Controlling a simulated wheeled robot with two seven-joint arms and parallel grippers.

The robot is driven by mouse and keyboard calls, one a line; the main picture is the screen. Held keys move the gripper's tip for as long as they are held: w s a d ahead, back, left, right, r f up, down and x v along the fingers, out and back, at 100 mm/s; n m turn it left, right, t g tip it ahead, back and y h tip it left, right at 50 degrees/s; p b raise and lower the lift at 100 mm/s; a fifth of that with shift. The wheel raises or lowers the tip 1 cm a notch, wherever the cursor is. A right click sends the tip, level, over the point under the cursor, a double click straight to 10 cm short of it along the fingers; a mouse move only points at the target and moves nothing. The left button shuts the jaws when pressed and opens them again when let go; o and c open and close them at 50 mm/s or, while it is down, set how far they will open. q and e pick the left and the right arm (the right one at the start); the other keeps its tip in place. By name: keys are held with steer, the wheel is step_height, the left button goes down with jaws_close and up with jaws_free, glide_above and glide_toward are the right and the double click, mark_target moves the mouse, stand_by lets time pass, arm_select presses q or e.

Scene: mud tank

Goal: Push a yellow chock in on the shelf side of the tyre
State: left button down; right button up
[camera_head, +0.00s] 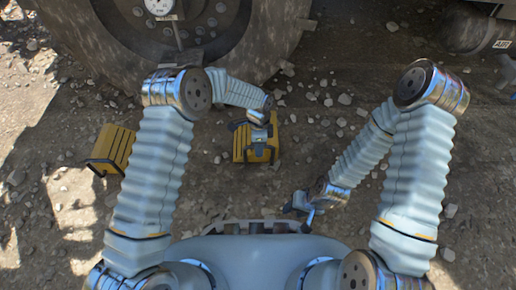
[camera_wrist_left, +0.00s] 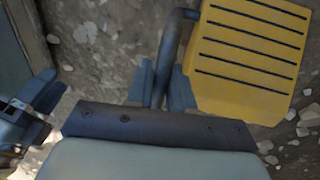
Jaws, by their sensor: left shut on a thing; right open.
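The big dark tyre (camera_head: 255,45) stands at the top left of the head view, on stony ground. One yellow chock (camera_head: 241,147) with dark grooves is below the tyre's right part, apart from it. My left gripper (camera_head: 260,120) is over this chock. The left wrist view shows the left gripper's fingers (camera_wrist_left: 160,84) shut on the chock's dark bar handle, with the yellow grooved face (camera_wrist_left: 250,50) to the right. I cannot tell whether the chock touches the ground. A second yellow chock (camera_head: 112,147) is at the left. My right gripper (camera_head: 304,203) is open and empty, low and right of centre.
A round gauge (camera_head: 159,6) shows on the wheel at the top. A dark cylindrical part (camera_head: 475,32) with a label hangs at the top right. Loose stones lie about. The ground between the held chock and the tyre looks clear except for small stones. No shelf is clearly visible.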

arm_select(q)
steer(key=w, duration=1.1)
steer(key=shift+w, duration=0.55)
